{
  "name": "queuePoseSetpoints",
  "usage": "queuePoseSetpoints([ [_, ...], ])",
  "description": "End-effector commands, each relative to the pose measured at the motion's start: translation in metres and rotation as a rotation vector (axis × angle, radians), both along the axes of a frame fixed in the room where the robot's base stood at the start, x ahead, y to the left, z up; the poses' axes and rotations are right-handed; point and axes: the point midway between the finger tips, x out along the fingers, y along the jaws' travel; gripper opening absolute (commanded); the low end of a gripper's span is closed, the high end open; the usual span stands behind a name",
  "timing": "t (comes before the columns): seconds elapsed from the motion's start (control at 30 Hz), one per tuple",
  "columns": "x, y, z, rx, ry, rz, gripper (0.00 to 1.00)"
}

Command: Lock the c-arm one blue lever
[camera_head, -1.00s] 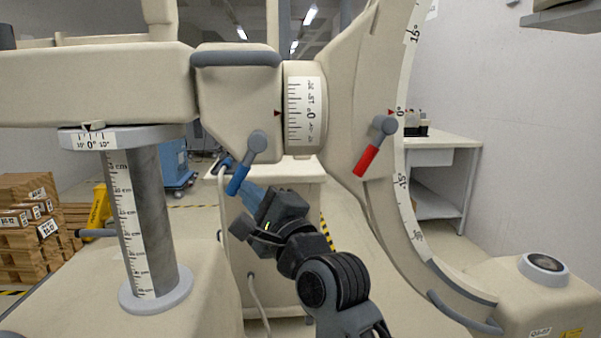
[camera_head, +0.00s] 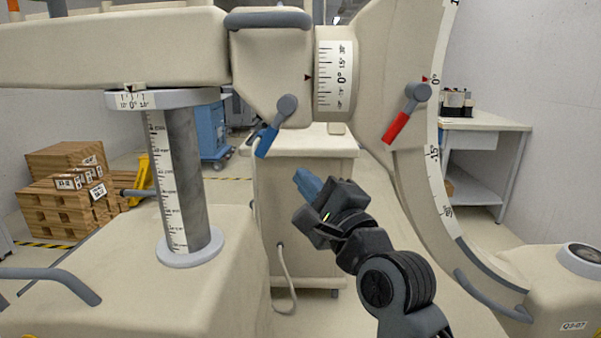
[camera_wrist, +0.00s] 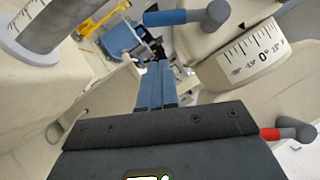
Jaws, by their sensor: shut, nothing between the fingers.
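The blue lever (camera_head: 267,141) hangs from a grey pivot knob (camera_head: 287,107) under the C-arm's horizontal housing, slanting down to the left. In the wrist view the blue lever (camera_wrist: 166,17) lies near the top, with its grey knob at its right end. My gripper (camera_head: 303,180) is below and to the right of the lever, apart from it, with its blue fingers together and empty. In the wrist view my gripper (camera_wrist: 156,85) points up the picture toward the area below the lever.
A red lever (camera_head: 397,127) sits on the curved C-arm to the right. A grey scaled column (camera_head: 180,180) stands at left. A white cabinet (camera_head: 310,190) stands behind my gripper. Wooden pallets (camera_head: 75,200) are at far left and a side table (camera_head: 485,125) at right.

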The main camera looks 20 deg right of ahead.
Motion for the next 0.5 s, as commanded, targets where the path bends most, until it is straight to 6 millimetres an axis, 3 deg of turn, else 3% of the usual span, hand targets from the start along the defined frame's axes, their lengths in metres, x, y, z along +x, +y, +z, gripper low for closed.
queuePoseSetpoints([
  [0.23,-0.040,-0.010,-0.013,-0.002,0.000,-0.002,0.00],
  [0.5,-0.059,-0.014,-0.017,0.000,-0.001,-0.003,0.00],
])
